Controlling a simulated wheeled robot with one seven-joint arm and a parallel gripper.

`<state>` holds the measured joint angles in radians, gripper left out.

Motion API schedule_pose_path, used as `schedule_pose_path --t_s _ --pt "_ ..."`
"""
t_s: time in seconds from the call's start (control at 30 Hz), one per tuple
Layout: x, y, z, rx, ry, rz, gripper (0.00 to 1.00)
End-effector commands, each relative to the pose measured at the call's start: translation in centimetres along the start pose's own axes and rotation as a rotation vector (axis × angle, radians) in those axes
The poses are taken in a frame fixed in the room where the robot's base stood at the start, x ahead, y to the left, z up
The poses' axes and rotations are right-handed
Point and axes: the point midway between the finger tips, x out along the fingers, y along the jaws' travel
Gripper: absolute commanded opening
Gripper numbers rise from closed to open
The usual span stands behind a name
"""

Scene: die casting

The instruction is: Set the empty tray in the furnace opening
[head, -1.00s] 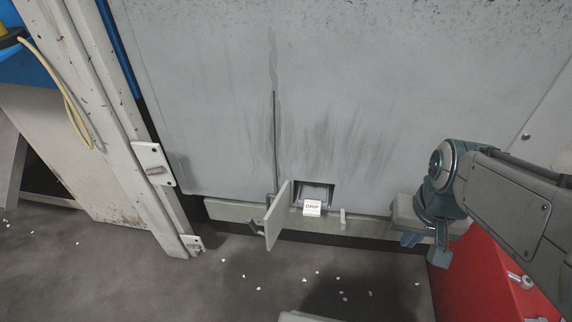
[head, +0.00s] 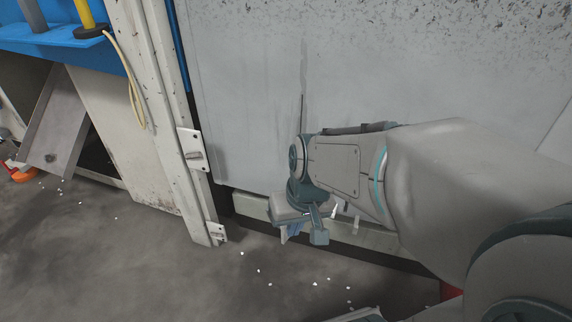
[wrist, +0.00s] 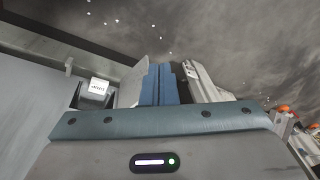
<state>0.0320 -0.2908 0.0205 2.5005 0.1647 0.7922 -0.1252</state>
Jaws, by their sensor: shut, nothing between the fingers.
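My gripper (head: 291,236) is shut and empty, low in front of the grey furnace wall. In the wrist view its blue fingers (wrist: 159,84) lie together and point away from the camera. Just left of them is a pale grey plate, apparently the opening's small open door (wrist: 131,83); contact cannot be told. Further left is the dark furnace opening (wrist: 91,101), with a white labelled block (wrist: 98,85) at it. Whether this block belongs to a tray cannot be told. In the head view my arm hides the opening and most of the door.
A whitish post with hinges (head: 187,150) stands left of the furnace wall (head: 245,100). A blue shelf (head: 60,45) and a tilted grey chute (head: 55,125) are further left. The floor (head: 130,260) is open, with scattered white bits.

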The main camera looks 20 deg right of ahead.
Motion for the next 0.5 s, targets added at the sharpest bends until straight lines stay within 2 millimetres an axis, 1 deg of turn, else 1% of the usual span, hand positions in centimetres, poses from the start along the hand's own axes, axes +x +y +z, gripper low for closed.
schedule_pose_path --t_s 0.03,0.13,0.23,0.3,0.37,0.4,0.47,0.5 --pt "0.4 -0.5 -1.2 0.018 0.018 -0.041 0.0" --pt "1.8 -1.2 -4.2 0.063 0.09 -0.115 0.0" --pt "3.4 -0.8 -7.1 0.131 0.17 -0.147 0.0" --pt "4.6 0.3 -8.8 0.193 0.219 -0.139 0.0" --pt "5.6 1.6 -9.9 0.25 0.252 -0.114 0.0" --pt "6.4 2.7 -10.4 0.289 0.267 -0.088 0.0" --pt "7.5 4.5 -10.7 0.347 0.279 -0.04 0.0" --pt "8.2 5.7 -10.7 0.384 0.279 -0.005 0.0"
